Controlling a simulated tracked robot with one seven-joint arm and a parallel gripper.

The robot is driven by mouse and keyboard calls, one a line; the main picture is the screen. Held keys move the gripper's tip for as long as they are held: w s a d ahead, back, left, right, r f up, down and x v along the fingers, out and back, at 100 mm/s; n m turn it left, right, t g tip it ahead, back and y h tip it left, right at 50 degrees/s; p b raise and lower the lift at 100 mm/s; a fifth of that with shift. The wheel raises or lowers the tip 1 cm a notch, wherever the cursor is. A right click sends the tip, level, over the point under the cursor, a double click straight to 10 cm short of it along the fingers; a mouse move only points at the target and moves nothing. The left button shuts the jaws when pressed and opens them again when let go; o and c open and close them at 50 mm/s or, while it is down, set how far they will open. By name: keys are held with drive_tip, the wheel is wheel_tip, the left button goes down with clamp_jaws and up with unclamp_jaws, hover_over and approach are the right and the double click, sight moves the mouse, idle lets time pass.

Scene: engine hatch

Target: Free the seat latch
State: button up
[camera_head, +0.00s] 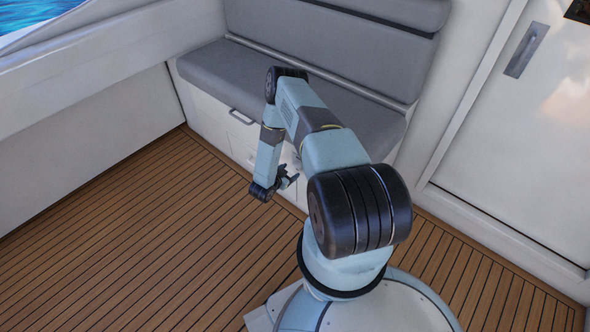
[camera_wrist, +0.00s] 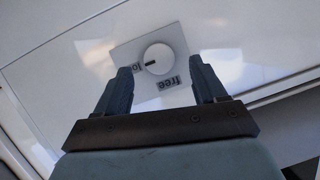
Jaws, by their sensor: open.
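The seat latch is a round white knob (camera_wrist: 158,59) on a grey square plate (camera_wrist: 180,42), seen in the wrist view. The plate bears the word "free" and another label that begins "lo", partly hidden by my left finger. The knob's dark mark points left, towards the "lo" label. My gripper (camera_wrist: 160,86) is open and empty, with one finger either side of the knob in the picture; I cannot tell whether they touch it. In the head view my gripper (camera_head: 288,178) is low before the white seat base (camera_head: 212,115); the knob is hidden there by my arm.
A grey cushioned bench (camera_head: 235,75) stands above the seat base, which has a drawer handle (camera_head: 241,117). A white door (camera_head: 530,130) with a metal handle (camera_head: 526,50) is at the right. The plank floor (camera_head: 130,235) is clear at the left.

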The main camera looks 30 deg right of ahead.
sight(295, 168)
drive_tip(key=shift+x, duration=2.1)
drive_tip(key=shift+c, duration=0.4)
drive_tip(key=c, duration=0.9)
drive_tip(key=shift+w+d, duration=0.1)
drive_tip(key=shift+d, duration=0.05)
drive_tip(key=shift+c, duration=0.3)
